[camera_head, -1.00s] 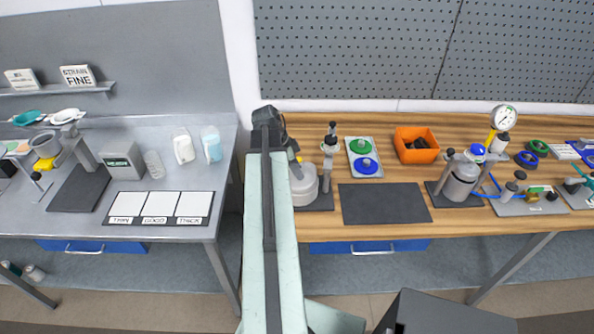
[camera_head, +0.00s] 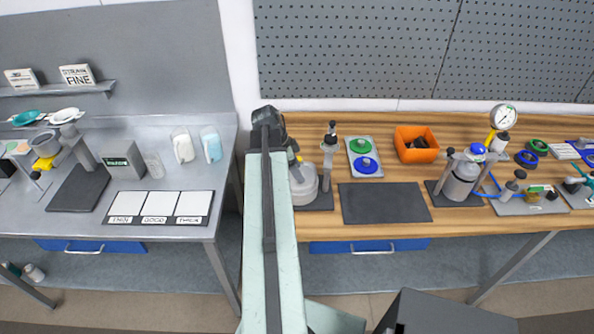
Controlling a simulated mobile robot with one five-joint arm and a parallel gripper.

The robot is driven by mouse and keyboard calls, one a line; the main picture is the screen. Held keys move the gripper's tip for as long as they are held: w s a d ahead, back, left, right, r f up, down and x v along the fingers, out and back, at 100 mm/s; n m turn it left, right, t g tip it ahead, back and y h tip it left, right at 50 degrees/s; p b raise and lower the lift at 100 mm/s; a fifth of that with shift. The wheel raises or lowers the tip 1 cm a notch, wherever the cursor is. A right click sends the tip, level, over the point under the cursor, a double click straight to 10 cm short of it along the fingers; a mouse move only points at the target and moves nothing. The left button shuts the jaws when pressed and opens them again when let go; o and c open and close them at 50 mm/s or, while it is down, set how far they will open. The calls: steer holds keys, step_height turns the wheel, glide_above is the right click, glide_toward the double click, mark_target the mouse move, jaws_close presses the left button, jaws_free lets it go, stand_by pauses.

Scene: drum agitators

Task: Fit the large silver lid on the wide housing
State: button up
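A wide, pale grey housing (camera_head: 306,190) stands on a dark base plate at the left end of the wooden bench, partly hidden by my arm. A round silver-grey piece that looks like the large lid (camera_head: 297,172) shows just above the housing, beside my arm; I cannot tell whether it touches the housing. My gripper (camera_head: 290,150) is at the far end of my arm, right by this piece. Its fingers are mostly hidden, so I cannot see whether they hold the lid.
A post (camera_head: 329,150) stands close to the housing's right. Beyond are a tray (camera_head: 353,142) with green and blue discs, an orange bin (camera_head: 416,157) and a silver vessel (camera_head: 459,183) with a blue cap. The dark mat (camera_head: 384,203) is bare.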

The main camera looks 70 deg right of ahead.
steer(key=p+v, duration=0.7)
steer(key=v, duration=0.1)
steer(key=shift+f, duration=0.1)
stand_by(0.6)
steer(key=w+a+f+n+t+b, duration=0.1)
steer(key=w+a+f+n+b, duration=0.2)
steer(key=w+a+n, duration=0.65)
steer(key=w+a+f+n+t+b, duration=0.2)
steer(key=w+a+f+n, duration=0.25)
steer(key=w+a, duration=1)
steer(key=w+a+f+n+b, duration=0.1)
steer(key=a+n, duration=0.4)
steer(key=a, duration=0.5)
steer(key=w+a+f+n+y+b, duration=0.1)
steer(key=w+a+n, duration=0.3)
steer(key=a, duration=0.7)
steer(key=w+a+f+n+t+y+b, duration=0.1)
steer(key=w+a+f+n+b, duration=0.1)
steer(key=a+n, duration=0.4)
steer(key=w+a, duration=0.1)
steer(key=a, duration=0.3)
steer(key=shift+a+n+b, duration=0.3)
steer(key=shift+a+n, duration=0.1)
